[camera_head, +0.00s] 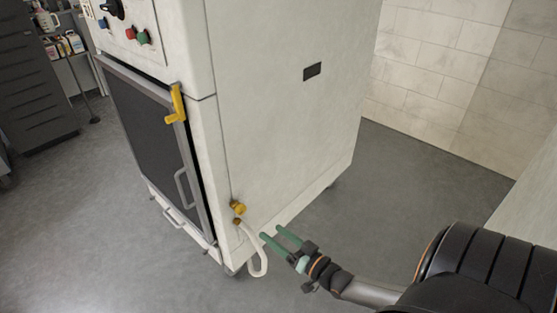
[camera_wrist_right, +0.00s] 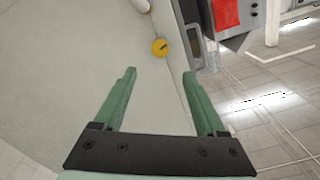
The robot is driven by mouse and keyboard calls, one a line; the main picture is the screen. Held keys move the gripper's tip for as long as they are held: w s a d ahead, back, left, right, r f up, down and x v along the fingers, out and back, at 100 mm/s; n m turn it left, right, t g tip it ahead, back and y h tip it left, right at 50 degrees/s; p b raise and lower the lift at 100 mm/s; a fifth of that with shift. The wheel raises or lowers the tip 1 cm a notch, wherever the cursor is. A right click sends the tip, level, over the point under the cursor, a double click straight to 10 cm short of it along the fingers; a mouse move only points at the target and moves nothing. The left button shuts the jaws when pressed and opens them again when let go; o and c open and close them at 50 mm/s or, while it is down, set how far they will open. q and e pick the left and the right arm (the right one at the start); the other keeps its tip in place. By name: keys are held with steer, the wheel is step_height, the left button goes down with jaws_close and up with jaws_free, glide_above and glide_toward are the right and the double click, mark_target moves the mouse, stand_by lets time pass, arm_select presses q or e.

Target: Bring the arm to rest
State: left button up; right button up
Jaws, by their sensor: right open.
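My right gripper (camera_head: 272,237) is open, with two green fingers pointing left toward the lower side of a tall white washer cabinet (camera_head: 270,100). In the right wrist view the fingers (camera_wrist_right: 160,85) are spread apart with nothing between them. A yellow valve knob (camera_head: 238,207) sits low on the cabinet near its front corner, to the upper left of the fingertips. A round yellow knob (camera_wrist_right: 159,47) shows ahead of the fingers in the right wrist view, apart from them. My left gripper is not in view.
A pale hose (camera_head: 262,262) hangs below the valve, close to the fingertips. The cabinet's dark front door (camera_head: 150,135) has a yellow handle (camera_head: 176,104). Grey drawers (camera_head: 35,85) and a shelf with bottles stand at the left. Grey floor (camera_head: 385,170) is clear between cabinet and wall.

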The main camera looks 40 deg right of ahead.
steer(key=shift+s, duration=0.35)
stand_by(0.3)
